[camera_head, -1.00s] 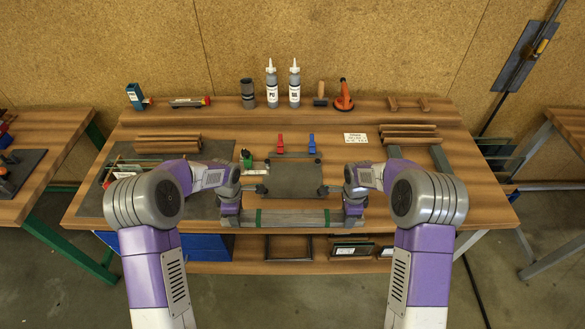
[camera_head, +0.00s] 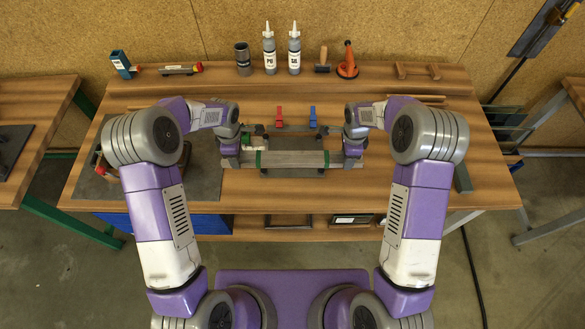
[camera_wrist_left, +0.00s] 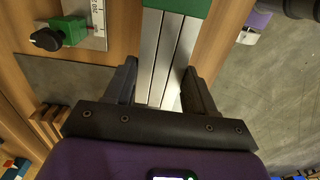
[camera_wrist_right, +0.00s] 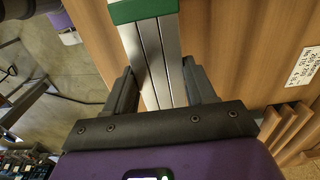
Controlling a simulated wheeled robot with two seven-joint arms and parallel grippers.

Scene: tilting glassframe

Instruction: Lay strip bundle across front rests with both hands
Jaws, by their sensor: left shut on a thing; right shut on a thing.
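The strip bundle (camera_head: 292,159) is several long grey strips tied with green bands. It runs level from left to right, above or on the dark grey plate (camera_head: 290,173); the gap beneath it cannot be judged. My left gripper (camera_head: 231,160) is shut on its left end and my right gripper (camera_head: 352,159) on its right end. The bundle lies between the fingers in the left wrist view (camera_wrist_left: 165,55) and the right wrist view (camera_wrist_right: 155,60). Small dark supports stand at the plate's back left (camera_head: 260,130) and back right (camera_head: 323,130).
Red (camera_head: 280,117) and blue (camera_head: 312,117) clamps lie behind the plate. Two bottles (camera_head: 269,52), a dark cup (camera_head: 243,60) and an orange-red tool (camera_head: 347,62) stand along the back. A dark mat (camera_head: 200,185) lies left. The front table strip is clear.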

